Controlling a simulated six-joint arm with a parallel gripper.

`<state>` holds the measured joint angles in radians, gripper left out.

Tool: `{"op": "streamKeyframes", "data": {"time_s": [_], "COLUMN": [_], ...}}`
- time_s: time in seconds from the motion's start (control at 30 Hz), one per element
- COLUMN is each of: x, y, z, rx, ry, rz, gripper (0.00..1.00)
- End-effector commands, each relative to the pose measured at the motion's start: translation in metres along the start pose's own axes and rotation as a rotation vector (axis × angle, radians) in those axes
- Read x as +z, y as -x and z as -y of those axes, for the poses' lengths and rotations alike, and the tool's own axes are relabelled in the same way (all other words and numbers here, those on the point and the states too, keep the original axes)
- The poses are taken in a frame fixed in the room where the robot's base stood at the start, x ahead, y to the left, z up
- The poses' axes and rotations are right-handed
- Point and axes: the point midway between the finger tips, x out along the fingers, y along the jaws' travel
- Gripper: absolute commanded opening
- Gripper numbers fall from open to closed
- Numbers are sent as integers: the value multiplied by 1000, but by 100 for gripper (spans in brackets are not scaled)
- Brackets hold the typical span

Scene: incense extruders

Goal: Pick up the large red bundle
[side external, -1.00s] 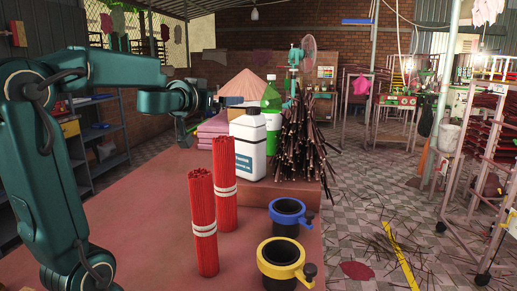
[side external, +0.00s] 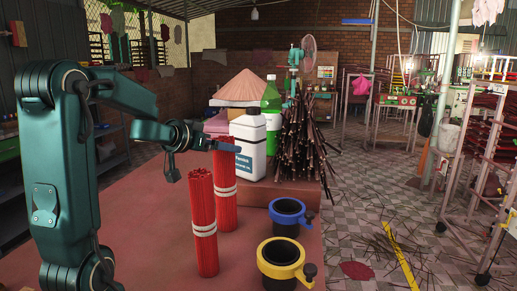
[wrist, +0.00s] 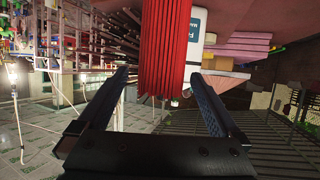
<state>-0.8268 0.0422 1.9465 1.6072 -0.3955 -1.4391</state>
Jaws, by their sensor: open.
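Two upright red stick bundles with white bands stand on the reddish table: a front one (side external: 203,238) and one behind it to the right (side external: 224,205). The front one looks larger, partly because it is nearer the camera. My gripper (side external: 206,165) is open and empty near the height of the bundle tops. In the wrist view, a red bundle (wrist: 164,45) lies ahead between the open fingers (wrist: 161,76). I cannot tell which bundle that is, and no contact is visible.
A white bottle (side external: 248,160) and green bottle (side external: 271,110) stand behind the bundles, beside a dark stick pile (side external: 303,150). Blue-rimmed (side external: 287,206) and yellow-rimmed (side external: 281,256) cups stand right of the bundles. The table (side external: 145,215) is clear to their left.

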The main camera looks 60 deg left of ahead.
Motion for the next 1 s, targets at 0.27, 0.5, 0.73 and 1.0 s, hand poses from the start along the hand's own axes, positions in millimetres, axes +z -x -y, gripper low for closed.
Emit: {"op": "streamKeyframes", "data": {"time_s": [0.27, 0.5, 0.73, 1.0], "x": [40, 72, 79, 79], "y": [-16, -30, -39, -68], "z": [2, 1, 2, 1], "rx": [-6, -2, -5, -4], "ry": [10, 8, -1, -4], "rz": [6, 3, -4, -4], "gripper": [100, 100, 100, 100]}}
